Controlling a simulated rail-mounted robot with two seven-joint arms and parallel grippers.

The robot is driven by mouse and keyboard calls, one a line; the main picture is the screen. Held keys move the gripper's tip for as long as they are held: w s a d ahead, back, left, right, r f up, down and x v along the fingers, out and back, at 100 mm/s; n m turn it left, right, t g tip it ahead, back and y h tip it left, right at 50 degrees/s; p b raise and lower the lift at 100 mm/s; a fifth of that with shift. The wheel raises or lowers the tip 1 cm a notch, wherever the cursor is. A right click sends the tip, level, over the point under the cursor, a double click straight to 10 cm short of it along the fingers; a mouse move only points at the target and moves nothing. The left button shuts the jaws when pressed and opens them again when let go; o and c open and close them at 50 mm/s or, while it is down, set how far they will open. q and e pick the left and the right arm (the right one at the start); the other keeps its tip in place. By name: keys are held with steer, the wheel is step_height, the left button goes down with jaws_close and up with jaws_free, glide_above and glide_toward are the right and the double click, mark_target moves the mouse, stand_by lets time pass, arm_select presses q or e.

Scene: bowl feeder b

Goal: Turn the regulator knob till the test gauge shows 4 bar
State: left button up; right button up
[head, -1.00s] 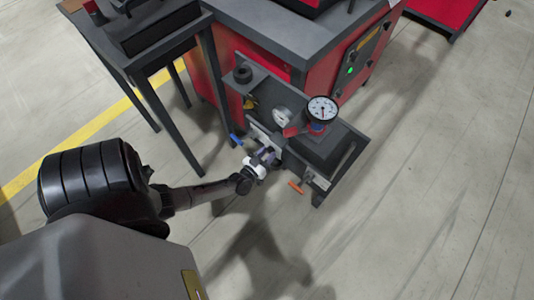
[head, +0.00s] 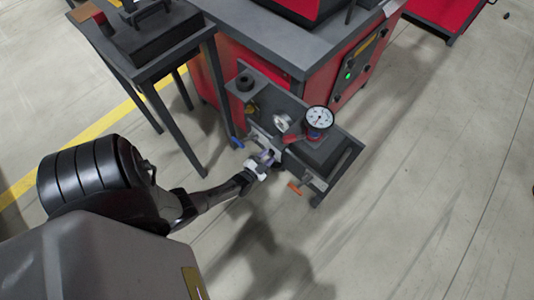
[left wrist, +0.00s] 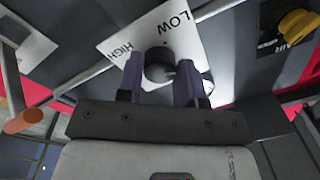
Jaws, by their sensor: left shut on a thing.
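My left gripper (head: 268,158) is shut on the black regulator knob (left wrist: 160,68) at the front of the grey panel. In the left wrist view, its two purple-grey fingers stand on either side of the knob. A white plate (left wrist: 130,35) marked LOW and HIGH lies behind the knob. In the head view the gripper hides the knob. The round white test gauge (head: 319,118) stands above the panel, to the right of the gripper; its needle is too small to read surely. My right gripper is not in view.
A smaller dial (head: 282,123) sits beside the gauge. A blue handle (head: 236,142) is left of the gripper and an orange handle (head: 295,188) to its right. A yellow knob (left wrist: 298,24) is near an AIR label. Open floor lies in front and right.

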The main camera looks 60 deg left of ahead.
arm_select(q)
steer(key=shift+m, duration=0.9)
steer(key=o, duration=0.9)
steer(key=shift+p+v, duration=1.8)
steer(key=shift+v, duration=5.1)
